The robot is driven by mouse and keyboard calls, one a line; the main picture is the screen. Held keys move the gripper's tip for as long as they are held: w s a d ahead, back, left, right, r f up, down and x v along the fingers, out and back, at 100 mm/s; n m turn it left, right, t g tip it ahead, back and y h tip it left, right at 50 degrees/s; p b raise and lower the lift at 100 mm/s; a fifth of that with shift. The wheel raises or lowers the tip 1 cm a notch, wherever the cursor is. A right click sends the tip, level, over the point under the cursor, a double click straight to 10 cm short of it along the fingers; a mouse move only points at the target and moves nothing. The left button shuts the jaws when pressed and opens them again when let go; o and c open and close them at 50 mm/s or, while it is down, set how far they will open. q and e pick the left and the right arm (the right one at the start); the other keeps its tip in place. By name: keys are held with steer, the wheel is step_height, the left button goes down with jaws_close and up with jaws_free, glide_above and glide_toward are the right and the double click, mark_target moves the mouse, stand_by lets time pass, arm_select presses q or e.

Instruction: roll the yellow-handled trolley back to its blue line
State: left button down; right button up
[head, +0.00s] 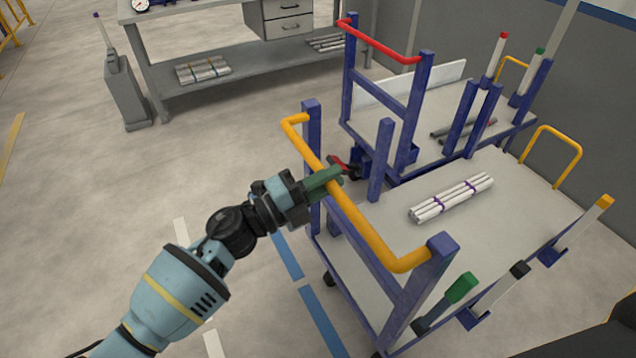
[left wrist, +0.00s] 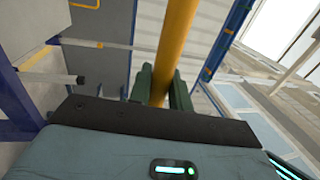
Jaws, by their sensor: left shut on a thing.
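The yellow-handled trolley (head: 520,225) stands at the right in the head view, with blue posts and a grey deck. Its yellow handle bar (head: 365,232) runs along the near left end. My left gripper (head: 330,178) is shut on the yellow handle, which also passes between the green fingers in the left wrist view (left wrist: 175,45). A dashed blue line (head: 322,322) lies on the floor left of the trolley, partly hidden by its frame. My right gripper is not in view.
A bundle of white pipes (head: 451,197) lies on the deck. A red-handled trolley (head: 378,42) stands close behind. A workbench (head: 215,75) and a grey bin (head: 128,92) are at the back left. Dashed white floor marks (head: 181,232) lie left of the blue line. The left floor is clear.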

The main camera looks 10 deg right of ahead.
arm_select(q)
steer(key=shift+d, duration=0.1)
steer(key=c, duration=1.3)
jaws_free()
steer(key=shift+c, duration=0.2)
steer(key=v, duration=0.7)
steer(key=shift+a, duration=0.4)
steer(key=shift+s+f, duration=0.1)
steer(key=shift+f, duration=0.05)
